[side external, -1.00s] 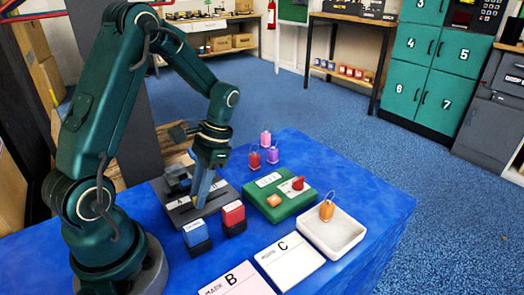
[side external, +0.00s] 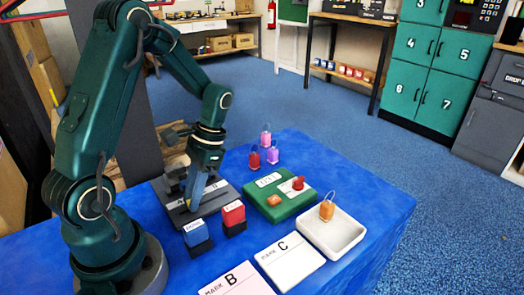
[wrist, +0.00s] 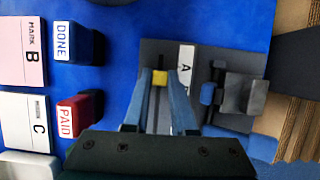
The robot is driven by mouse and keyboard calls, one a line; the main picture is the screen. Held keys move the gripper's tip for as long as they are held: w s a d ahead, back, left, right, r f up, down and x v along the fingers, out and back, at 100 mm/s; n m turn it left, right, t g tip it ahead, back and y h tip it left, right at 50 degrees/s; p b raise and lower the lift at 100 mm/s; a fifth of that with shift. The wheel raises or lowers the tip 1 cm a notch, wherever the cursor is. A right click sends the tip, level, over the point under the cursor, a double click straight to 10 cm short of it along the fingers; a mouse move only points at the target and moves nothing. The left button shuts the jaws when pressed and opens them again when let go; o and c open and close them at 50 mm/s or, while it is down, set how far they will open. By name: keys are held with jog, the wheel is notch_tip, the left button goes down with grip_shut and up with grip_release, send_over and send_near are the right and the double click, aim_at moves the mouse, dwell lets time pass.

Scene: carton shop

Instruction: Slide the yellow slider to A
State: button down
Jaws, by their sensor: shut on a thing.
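The yellow slider (wrist: 160,77) shows in the wrist view between the tips of my gripper (wrist: 160,82), which is shut on it. The slider sits on a dark grey panel (wrist: 215,48), beside a white label (wrist: 187,60) with the letter A. In the side view my gripper (side external: 194,206) points down at the panel (side external: 222,203), and the slider is hidden behind the fingers. The rest of the label is partly covered by a finger in both views.
On the panel stands a grey block with a blue part (wrist: 208,93). Blue DONE (side external: 197,236) and red PAID (side external: 233,217) stamps stand close by in front. A green box (side external: 279,196) and a white tray (side external: 335,235) lie to the right.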

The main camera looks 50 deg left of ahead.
jog(key=shift+s, duration=1.05)
jog(key=c, duration=0.7)
grip_release()
jog(key=shift+v, duration=2.6)
